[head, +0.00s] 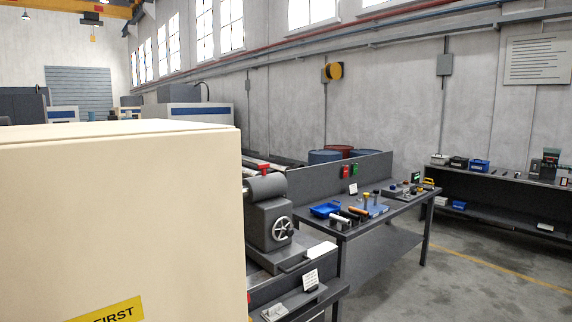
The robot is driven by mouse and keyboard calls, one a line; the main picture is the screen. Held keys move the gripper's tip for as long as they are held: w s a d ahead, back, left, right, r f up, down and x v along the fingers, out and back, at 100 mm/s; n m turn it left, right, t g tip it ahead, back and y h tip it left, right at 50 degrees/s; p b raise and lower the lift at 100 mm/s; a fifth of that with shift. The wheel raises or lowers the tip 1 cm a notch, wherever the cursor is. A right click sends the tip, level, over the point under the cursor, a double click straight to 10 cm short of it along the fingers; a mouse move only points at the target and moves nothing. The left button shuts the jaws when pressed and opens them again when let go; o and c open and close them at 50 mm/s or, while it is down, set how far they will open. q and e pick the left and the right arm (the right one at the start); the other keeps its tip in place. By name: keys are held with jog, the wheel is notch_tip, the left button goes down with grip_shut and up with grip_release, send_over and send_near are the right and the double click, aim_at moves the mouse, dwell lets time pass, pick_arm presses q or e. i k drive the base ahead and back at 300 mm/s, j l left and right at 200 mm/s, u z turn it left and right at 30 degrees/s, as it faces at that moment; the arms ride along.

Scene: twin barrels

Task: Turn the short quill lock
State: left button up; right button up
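A small red lever (265,170) stands on top of the grey tailstock (268,216); it looks like the short quill lock. The tailstock barrel (266,187) lies just under it, and a spoked handwheel (283,229) is on the tailstock's near face. The lever is small here, and its exact angle cannot be told. The left part of the machine is hidden behind a cream cabinet. Neither of my grippers is in view.
The large cream cabinet (120,215) with a yellow label fills the left foreground. A workbench (340,231) with tools and a blue tray (325,210) stands right of the tailstock. Barrels (324,157) stand behind it. Open floor (470,270) lies at the right.

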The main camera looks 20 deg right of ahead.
aim_at(263, 166)
jog(key=i+l+z, duration=0.15)
jog(key=l, duration=0.25)
jog(key=i+l+z, duration=0.1)
jog(key=i+l, duration=0.15)
jog(key=i+l+u, duration=0.15)
jog(key=l, duration=0.15)
jog(key=l+u, duration=0.1)
jog(key=l, duration=0.2)
